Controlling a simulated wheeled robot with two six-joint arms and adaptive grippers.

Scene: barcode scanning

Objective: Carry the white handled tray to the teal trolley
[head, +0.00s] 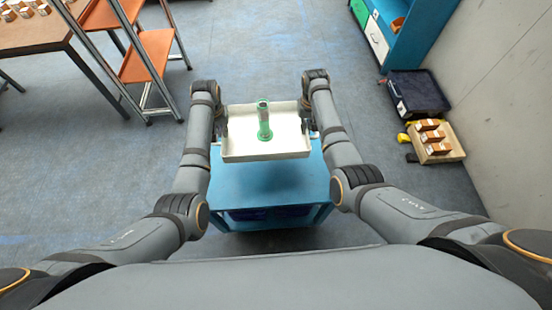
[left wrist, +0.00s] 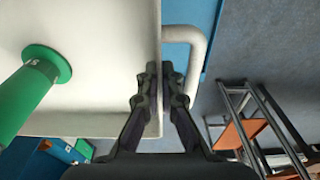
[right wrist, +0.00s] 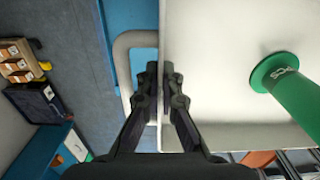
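The white handled tray (head: 290,147) is between my two grippers, over the far part of the blue-teal trolley (head: 265,185). It looks raised above the trolley top, with a soft shadow below; the exact gap is unclear. A green flanged object (head: 265,120) stands upright in the tray. My left gripper (left wrist: 160,85) has its fingers on either side of the tray's side wall, next to a white loop handle (left wrist: 202,45), closed on it. My right gripper (right wrist: 160,85) is closed likewise on the opposite wall, beside the other handle (right wrist: 122,65).
A dark crate (head: 418,92) and a shallow wooden box (head: 440,153) of small cartons lie on the floor at right. A blue shelf unit (head: 405,40) stands behind. An orange-shelved rack (head: 150,55) and brown table (head: 30,35) are at far left. Floor around the trolley is clear.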

